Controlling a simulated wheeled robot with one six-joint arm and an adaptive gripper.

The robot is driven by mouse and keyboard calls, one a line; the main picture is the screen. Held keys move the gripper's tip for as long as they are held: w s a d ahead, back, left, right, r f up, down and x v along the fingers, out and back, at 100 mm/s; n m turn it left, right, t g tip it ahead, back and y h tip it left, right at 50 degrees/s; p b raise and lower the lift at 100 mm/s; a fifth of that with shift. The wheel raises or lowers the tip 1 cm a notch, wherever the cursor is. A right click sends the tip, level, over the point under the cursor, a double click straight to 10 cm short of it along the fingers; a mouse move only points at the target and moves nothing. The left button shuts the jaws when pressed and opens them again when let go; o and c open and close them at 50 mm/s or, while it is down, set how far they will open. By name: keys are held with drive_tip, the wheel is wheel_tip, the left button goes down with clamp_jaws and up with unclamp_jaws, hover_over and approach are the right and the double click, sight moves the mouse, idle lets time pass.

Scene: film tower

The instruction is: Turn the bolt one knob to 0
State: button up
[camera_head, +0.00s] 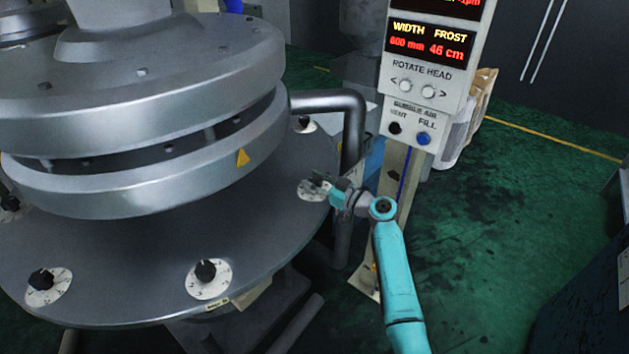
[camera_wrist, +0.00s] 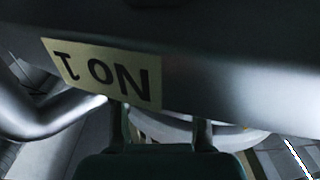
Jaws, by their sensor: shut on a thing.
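My gripper (camera_head: 322,183) is at a round white dial plate (camera_head: 307,192) near the right edge of the grey round table. It is shut on the knob of that dial; the knob is mostly hidden by the fingers. A pale label (camera_wrist: 100,73) above reads "NO 1" upside down. The knob's pointer and the number it faces cannot be made out.
Other black knobs on white dials stand at the front (camera_head: 206,272), left front (camera_head: 42,281) and back (camera_head: 304,123). A bent grey pipe (camera_head: 352,125) and a white control post (camera_head: 425,75) stand close behind my arm. The green floor at right is open.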

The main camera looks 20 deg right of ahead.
drive_tip(key=shift+n+g+y, duration=0.8)
drive_tip(key=shift+y, duration=0.2)
drive_tip(key=shift+g, duration=0.3)
drive_tip(key=o, duration=1.2)
drive_tip(key=shift+c, duration=0.2)
drive_tip(key=v, duration=1.2)
drive_tip(key=shift+f, duration=0.15)
